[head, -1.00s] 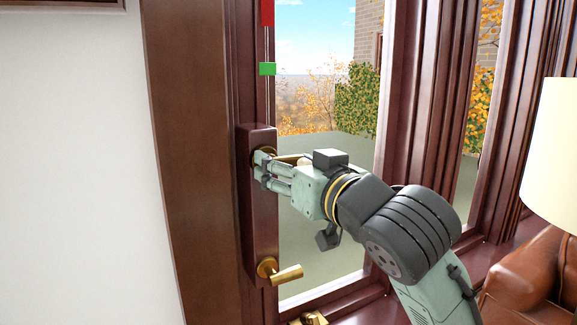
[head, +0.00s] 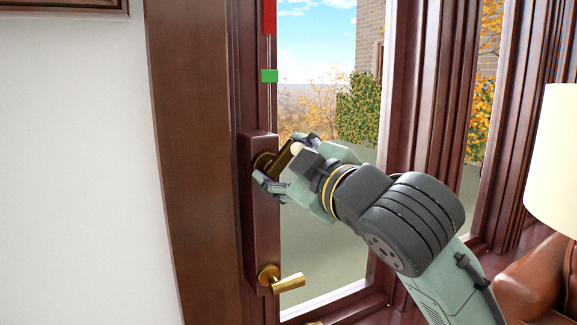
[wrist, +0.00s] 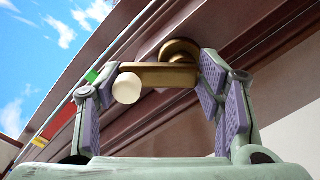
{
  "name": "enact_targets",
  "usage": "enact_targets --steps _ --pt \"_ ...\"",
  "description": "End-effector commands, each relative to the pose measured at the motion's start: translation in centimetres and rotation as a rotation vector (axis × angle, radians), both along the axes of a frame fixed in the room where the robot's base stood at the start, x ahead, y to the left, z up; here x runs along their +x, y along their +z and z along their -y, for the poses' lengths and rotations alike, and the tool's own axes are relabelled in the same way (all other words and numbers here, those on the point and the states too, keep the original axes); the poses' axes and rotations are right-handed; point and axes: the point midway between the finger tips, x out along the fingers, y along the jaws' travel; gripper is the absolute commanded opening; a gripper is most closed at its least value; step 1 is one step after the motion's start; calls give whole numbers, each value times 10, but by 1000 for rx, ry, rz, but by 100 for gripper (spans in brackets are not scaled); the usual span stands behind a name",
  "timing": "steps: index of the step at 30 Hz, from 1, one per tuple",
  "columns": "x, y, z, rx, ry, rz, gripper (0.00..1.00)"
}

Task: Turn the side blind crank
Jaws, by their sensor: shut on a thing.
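The brass crank (head: 284,157) sits on the upper part of a dark wooden housing (head: 262,218) on the window frame. Its arm slants up to the right in the head view. In the wrist view the crank arm (wrist: 165,74) ends in a pale round knob (wrist: 127,88). My gripper (head: 281,162) is around the crank, with one finger on each side. In the wrist view the gripper (wrist: 155,76) is shut on it lengthwise, with one finger near the knob end and the other near the pivot.
A second brass handle (head: 281,281) is low on the same housing. A green marker (head: 269,76) and a red strip (head: 269,15) are on the frame above. A cream lampshade (head: 553,160) and a brown leather seat (head: 545,284) stand at the right.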

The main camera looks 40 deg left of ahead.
Motion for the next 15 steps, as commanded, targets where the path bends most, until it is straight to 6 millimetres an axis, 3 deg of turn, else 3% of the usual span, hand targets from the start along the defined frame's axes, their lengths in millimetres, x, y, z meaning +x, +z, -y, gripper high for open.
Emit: enact_targets --steps 15 --pt "-8 5 -3 -181 -1 438 33"
